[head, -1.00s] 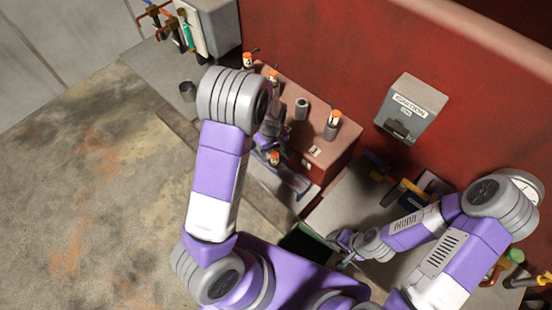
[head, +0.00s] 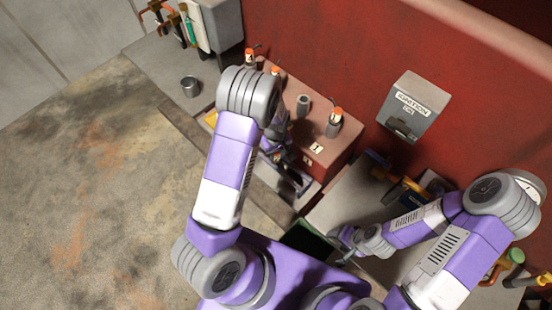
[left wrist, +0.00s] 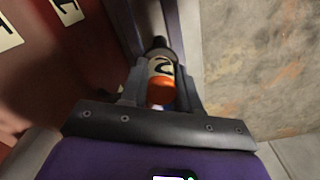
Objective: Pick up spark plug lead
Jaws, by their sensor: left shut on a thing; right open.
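The spark plug lead (left wrist: 162,80) has an orange end and a white label marked 2. In the left wrist view it sits between the two fingers of my left gripper (left wrist: 160,92), which is shut on it. In the head view my left gripper (head: 285,178) is low in front of the red engine block, partly hidden by my left arm, and the held lead cannot be made out. My right gripper (head: 347,258) is open and empty, low at the right of the block.
Other orange-topped leads stand on the engine block (head: 318,153), including one at its right end (head: 335,122). Beside it is a bare grey post (head: 303,105). A metal cup (head: 190,87) stands on the left ledge. An ignition coil box (head: 415,104) hangs on the red wall.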

